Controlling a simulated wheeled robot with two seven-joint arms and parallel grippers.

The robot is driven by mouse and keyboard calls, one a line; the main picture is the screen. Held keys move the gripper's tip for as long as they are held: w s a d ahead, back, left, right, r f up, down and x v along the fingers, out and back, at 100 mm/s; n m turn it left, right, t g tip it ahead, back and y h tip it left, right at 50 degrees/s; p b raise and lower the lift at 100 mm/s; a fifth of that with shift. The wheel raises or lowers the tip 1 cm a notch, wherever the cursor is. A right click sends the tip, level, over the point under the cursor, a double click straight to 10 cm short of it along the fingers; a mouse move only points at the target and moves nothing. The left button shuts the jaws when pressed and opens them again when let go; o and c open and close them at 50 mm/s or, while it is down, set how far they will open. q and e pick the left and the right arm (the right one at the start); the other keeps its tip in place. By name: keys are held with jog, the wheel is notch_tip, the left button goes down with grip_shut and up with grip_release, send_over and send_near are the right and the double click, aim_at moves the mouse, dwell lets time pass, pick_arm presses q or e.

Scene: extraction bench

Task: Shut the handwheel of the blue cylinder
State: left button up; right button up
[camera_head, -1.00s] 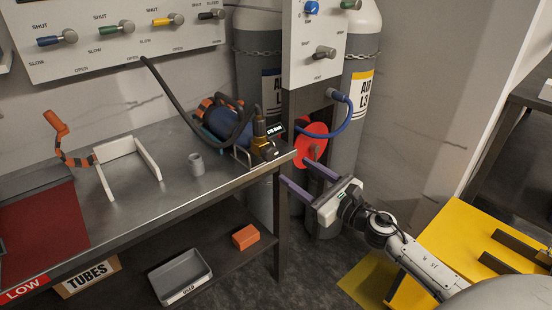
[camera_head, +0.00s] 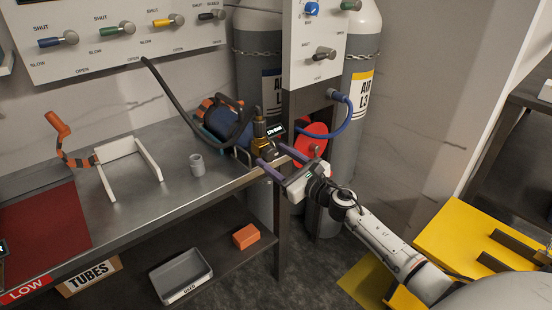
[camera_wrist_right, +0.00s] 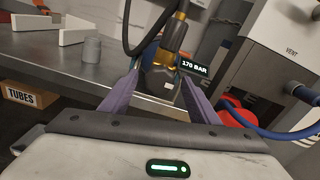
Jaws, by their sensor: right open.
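The blue cylinder (camera_head: 222,122) lies on its side on the bench's back right, partly behind a black hose. At its near end is a brass and dark valve fitting (camera_head: 262,143) with a small display, which reads 170 BAR in the right wrist view. I cannot make out the handwheel clearly on this fitting. My right gripper (camera_head: 271,155) is open, its purple fingers pointing at the fitting over the bench's right corner. In the right wrist view the fitting's dark end (camera_wrist_right: 160,80) shows between the spread fingertips. I cannot tell whether they touch it. My left gripper is not in view.
A red disc (camera_head: 311,140) and a blue hose (camera_head: 350,122) are close beside my right gripper, below the white vent panel (camera_head: 315,50). Tall grey cylinders (camera_head: 363,65) stand behind. A grey cup (camera_head: 197,164) and white stand (camera_head: 108,180) are on the bench (camera_head: 185,205).

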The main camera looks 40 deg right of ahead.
jog(key=c, duration=1)
jog(key=shift+c, duration=0.2)
